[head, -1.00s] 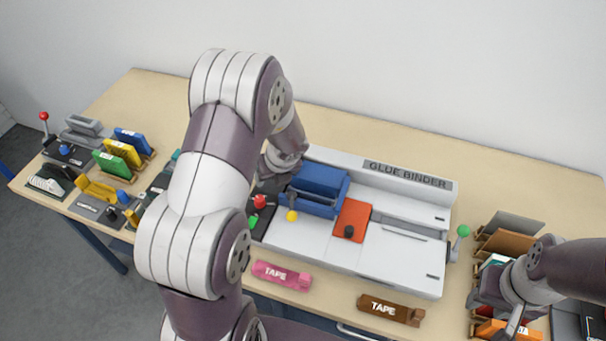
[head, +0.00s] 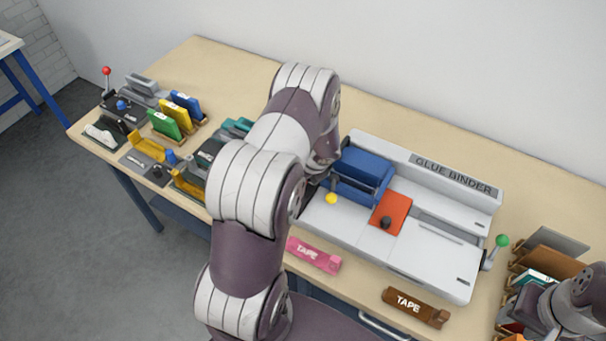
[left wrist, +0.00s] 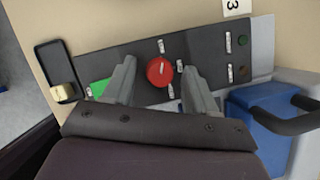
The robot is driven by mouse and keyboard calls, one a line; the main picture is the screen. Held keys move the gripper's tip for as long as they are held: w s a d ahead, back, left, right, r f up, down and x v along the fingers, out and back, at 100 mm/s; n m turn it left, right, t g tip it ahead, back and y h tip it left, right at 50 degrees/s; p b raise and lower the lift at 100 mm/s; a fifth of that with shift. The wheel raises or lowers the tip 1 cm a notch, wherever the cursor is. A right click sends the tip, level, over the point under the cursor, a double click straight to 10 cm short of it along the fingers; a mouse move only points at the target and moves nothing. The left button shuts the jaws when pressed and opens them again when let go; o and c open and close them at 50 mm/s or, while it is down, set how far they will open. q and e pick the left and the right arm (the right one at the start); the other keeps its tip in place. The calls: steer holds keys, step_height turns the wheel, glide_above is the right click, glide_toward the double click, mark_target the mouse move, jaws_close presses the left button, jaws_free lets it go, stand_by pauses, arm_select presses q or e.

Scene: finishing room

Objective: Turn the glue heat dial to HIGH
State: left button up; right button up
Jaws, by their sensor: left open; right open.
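In the left wrist view a round red dial (left wrist: 160,71) with a white mark sits on a dark control panel (left wrist: 208,58) with small white labels, too small to read. My left gripper (left wrist: 158,65) is open, with one finger on each side of the dial. I cannot tell whether the fingers touch it. In the head view my left arm hides the dial and the left gripper. The glue binder (head: 450,262) stands to the right of that arm. My right gripper (head: 535,308) is open at the lower right, partly cut off, its fingertips unclear.
A blue clamp block (head: 362,172) and an orange plate (head: 391,213) with a dark knob sit on the binder. Pink (head: 314,255) and brown (head: 415,307) tape blocks lie along the front edge. A rack (head: 541,262) stands right; coloured holders (head: 176,113) stand left.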

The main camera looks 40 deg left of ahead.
arm_select(q)
steer(key=c, duration=1)
